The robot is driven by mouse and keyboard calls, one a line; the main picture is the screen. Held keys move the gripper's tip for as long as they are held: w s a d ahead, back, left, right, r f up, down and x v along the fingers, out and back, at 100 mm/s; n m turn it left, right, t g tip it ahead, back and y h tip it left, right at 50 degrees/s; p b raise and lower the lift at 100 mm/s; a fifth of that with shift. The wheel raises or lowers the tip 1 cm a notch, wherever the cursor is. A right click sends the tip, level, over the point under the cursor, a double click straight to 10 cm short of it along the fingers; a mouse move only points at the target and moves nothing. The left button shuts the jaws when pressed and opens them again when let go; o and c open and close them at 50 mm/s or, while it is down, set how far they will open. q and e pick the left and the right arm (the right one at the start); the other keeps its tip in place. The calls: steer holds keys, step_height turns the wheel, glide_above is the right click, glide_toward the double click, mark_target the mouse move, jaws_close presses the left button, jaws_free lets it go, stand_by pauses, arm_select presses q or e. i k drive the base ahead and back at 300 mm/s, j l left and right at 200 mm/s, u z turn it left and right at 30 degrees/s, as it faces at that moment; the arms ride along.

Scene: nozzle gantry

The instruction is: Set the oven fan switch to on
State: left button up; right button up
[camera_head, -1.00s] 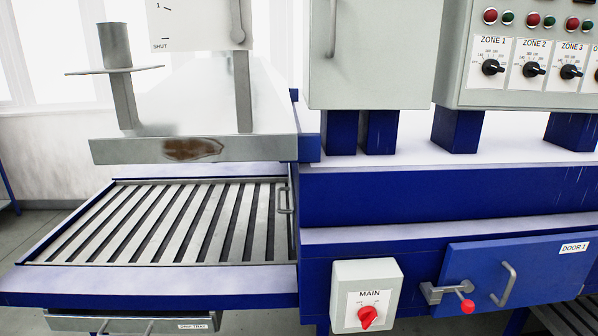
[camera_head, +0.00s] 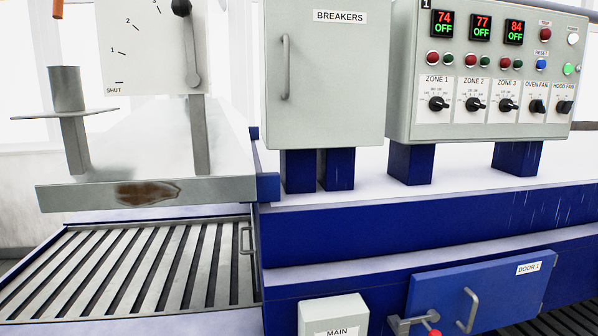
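The oven fan switch (camera_head: 537,106) is a black rotary knob on a white plate labelled OVEN FAN. It sits on the grey control panel (camera_head: 420,128) at the upper right, between the ZONE 3 knob (camera_head: 507,105) and the HOOD FAN knob (camera_head: 564,107). The knob is too small for me to read its setting. Neither of my grippers shows in the head view.
A closed grey BREAKERS cabinet (camera_head: 335,100) stands left of the panel on blue legs. Below are a blue oven body (camera_head: 400,222), DOOR 1 (camera_head: 440,290) with its handle and latch, and a MAIN switch box (camera_head: 333,312). A slatted bed (camera_head: 150,262) lies left.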

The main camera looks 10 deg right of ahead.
mark_target(536, 106)
steer(key=z, duration=1.5)
steer(key=i+l, duration=0.5)
steer(key=l, duration=0.15)
